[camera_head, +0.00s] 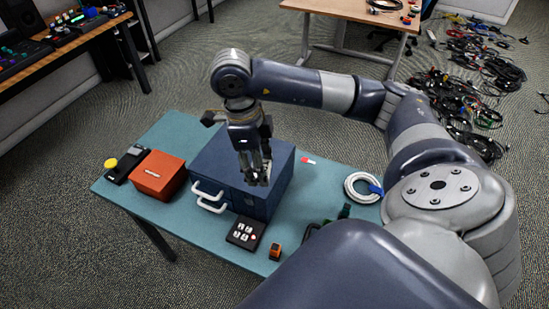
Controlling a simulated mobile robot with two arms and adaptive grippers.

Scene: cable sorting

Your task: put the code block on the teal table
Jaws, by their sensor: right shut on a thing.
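My right gripper (257,174) points down over the dark blue drawer box on the teal table (185,132). It is shut on a small block with dark and pale patches, which looks like the code block (263,181). The fingers hide much of the block, and its pattern is too small to read. The block shows in front of the drawer box's top; I cannot tell the gap between them. My left gripper is not in view.
On the teal table are the blue drawer box (213,165) with white handles, an orange-red box (159,174), a black device with a yellow button (122,165), a black keypad (245,232), a small orange item (275,251) and a white cable coil (351,190). Bare tabletop shows at the back left.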

